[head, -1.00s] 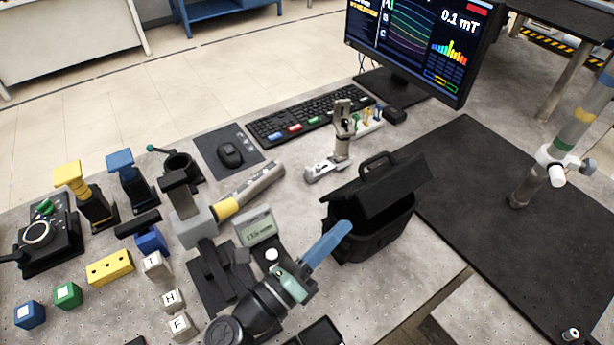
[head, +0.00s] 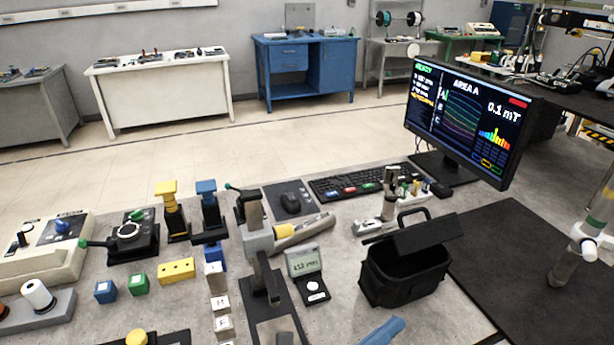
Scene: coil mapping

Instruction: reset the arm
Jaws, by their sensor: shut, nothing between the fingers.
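My gripper (head: 385,331) shows only as a blue finger end at the bottom edge of the head view, in front of the black open bag (head: 402,284). Its fingers are together, with nothing seen between them. The rest of my arm is below the picture. The fingertips are apart from the bag.
A grey fixture with a yellow-banded tube (head: 310,226), a meter (head: 304,261) and a black stand (head: 264,278) are left of the bag. Lettered blocks (head: 222,305) stand further left. A monitor (head: 470,120) and keyboard (head: 362,182) are behind. A black mat (head: 510,250) lies right.

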